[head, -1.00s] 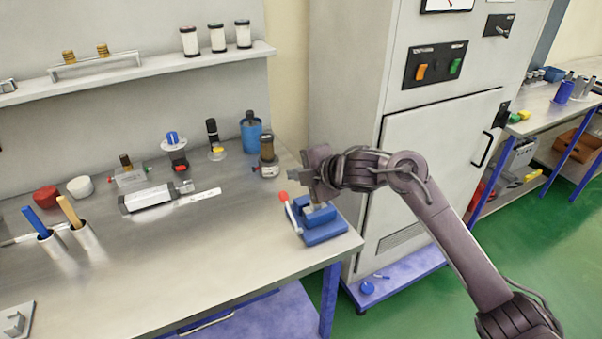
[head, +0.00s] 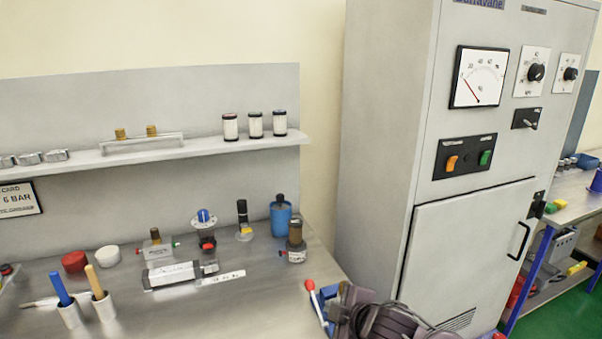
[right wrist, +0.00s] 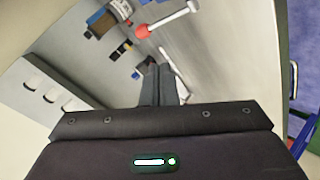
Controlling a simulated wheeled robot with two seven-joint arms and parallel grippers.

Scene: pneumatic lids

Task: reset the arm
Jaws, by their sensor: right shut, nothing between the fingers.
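My right arm shows at the bottom of the head view, its dark wrist end (head: 347,298) in front of the blue vise (head: 330,291), hiding most of it. The vise's red-tipped lever (head: 311,286) stands just left of the wrist. In the right wrist view the fingers of my right gripper (right wrist: 161,68) are together with nothing between them. The red lever knob (right wrist: 143,31) with its white rod shows beyond the fingertips, apart from them. My left gripper is in neither view.
The bench (head: 250,312) carries a brown-topped cylinder (head: 296,240), a blue canister (head: 281,218), a grey block (head: 172,275) and two white cups with handles (head: 88,312). A grey cabinet (head: 465,250) stands right of the bench. A shelf (head: 200,147) runs above.

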